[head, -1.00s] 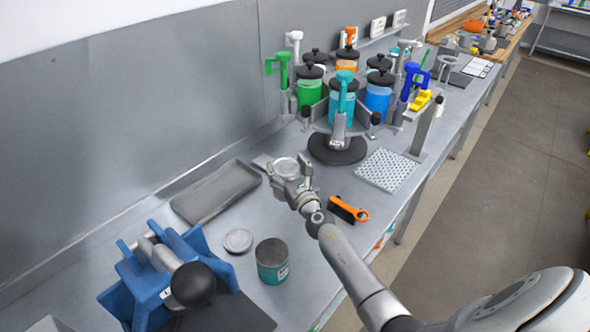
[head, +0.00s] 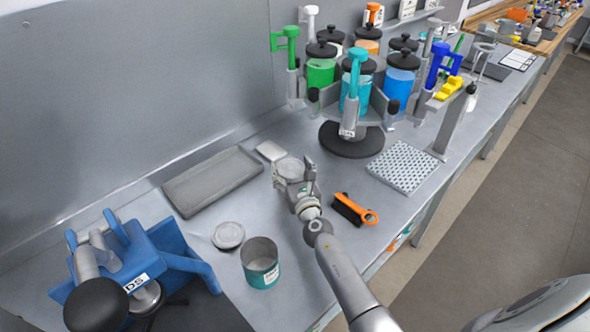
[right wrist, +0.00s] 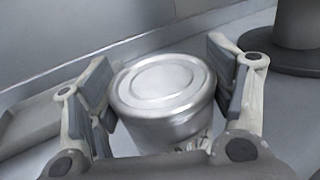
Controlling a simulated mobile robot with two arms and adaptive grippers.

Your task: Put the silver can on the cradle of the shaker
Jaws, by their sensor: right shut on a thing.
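The silver can (head: 288,168) stands upright between the fingers of my right gripper (head: 294,184). In the right wrist view the can (right wrist: 165,95) has a round lid, and the right gripper's padded fingers (right wrist: 165,100) sit on either side of it. The right gripper is shut on the can. Its base is hidden, so I cannot tell if it touches the table. The shaker (head: 135,265) is a blue machine at the lower left with a black ball knob and a DS label. Its cradle is between blue arms. My left gripper is not in view.
A round lid (head: 228,235) and an open teal tin (head: 260,262) stand between can and shaker. An orange-handled brush (head: 354,209) lies right.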

